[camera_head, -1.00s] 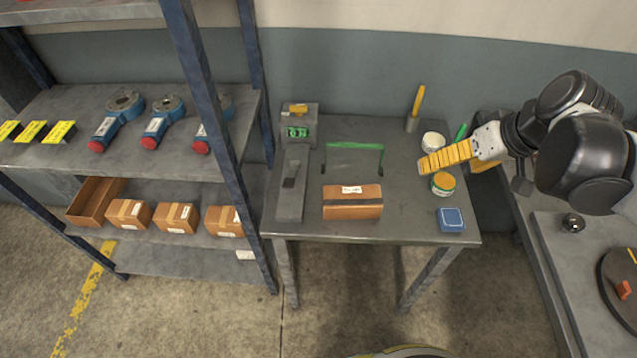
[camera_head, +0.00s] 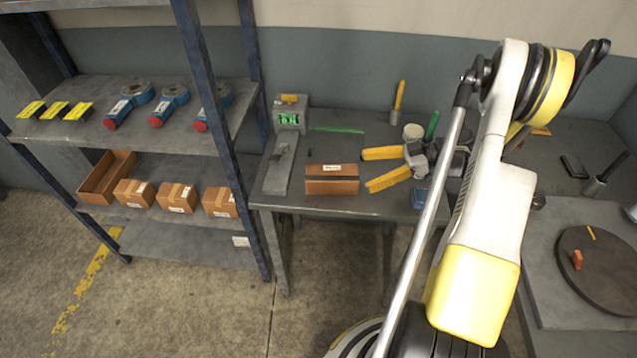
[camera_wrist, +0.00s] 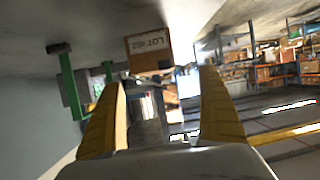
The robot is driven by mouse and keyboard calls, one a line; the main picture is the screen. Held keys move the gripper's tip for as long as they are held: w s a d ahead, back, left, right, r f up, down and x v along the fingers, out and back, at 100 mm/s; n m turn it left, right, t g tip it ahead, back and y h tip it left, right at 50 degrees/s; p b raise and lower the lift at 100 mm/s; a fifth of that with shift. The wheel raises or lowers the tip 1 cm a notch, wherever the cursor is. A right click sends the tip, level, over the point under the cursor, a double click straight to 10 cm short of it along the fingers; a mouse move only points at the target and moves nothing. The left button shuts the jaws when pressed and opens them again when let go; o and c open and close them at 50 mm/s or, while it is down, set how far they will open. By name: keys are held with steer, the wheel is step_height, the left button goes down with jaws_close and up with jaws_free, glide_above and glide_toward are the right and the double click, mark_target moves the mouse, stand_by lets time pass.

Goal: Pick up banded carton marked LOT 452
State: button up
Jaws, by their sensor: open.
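A brown carton (camera_head: 332,186) with a dark band and a white label lies on the grey work table (camera_head: 300,208). In the wrist view the carton (camera_wrist: 146,62) shows a label reading LOT, with digits too small to read surely. My gripper (camera_head: 366,170) has two yellow fingers, spread apart, just right of the carton and pointing at it. Nothing is between the fingers. In the wrist view the carton lies ahead, beyond the open fingers (camera_wrist: 163,85), and does not appear to touch them.
Left of the carton are a grey block (camera_head: 281,165) and a device with green parts (camera_head: 290,114). A green bar (camera_head: 337,130) stands behind it. A shelf (camera_head: 165,235) at left holds several more cartons (camera_head: 176,197).

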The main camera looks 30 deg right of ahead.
mark_target(349, 175)
steer(key=b+x, duration=0.1)
steer(key=x, duration=0.5)
steer(key=b+x, duration=0.1)
steer(key=x, duration=0.1)
steer(key=w+r+b+x, duration=0.1)
steer(key=x, duration=0.1)
steer(key=shift+w+a+f, duration=0.1)
steer(key=shift+a+f, duration=0.05)
steer(key=c, duration=1.4)
